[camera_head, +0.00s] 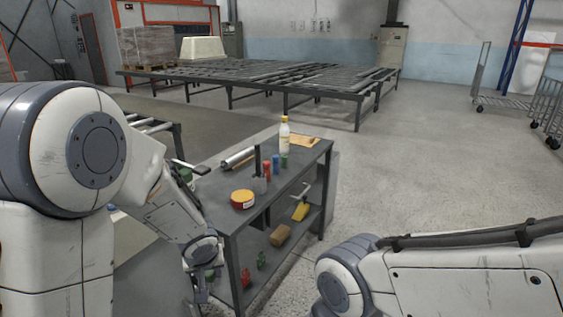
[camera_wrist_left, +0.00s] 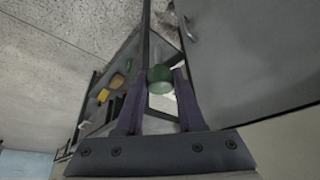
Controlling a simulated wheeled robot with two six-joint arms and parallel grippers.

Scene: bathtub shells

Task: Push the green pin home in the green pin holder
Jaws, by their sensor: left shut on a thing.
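My left gripper (camera_head: 201,287) hangs low at the near left corner of the workbench, below the height of its top. In the left wrist view the fingers (camera_wrist_left: 158,95) are shut on a round green piece (camera_wrist_left: 160,78), which looks like the green pin. On the bench top a small green piece (camera_head: 284,160) stands beside a blue one (camera_head: 276,164) and a red one (camera_head: 267,169). Another green piece (camera_head: 261,259) is on the lower shelf. I cannot tell which green piece is the holder. My right gripper is out of view; only its arm shows.
The bench top (camera_head: 226,186) also bears a white bottle (camera_head: 284,134), a yellow-and-red round tin (camera_head: 243,199) and a metal tube (camera_head: 238,158). The lower shelf holds a brown block (camera_head: 281,235), a yellow tool (camera_head: 300,211) and a red piece (camera_head: 246,278).

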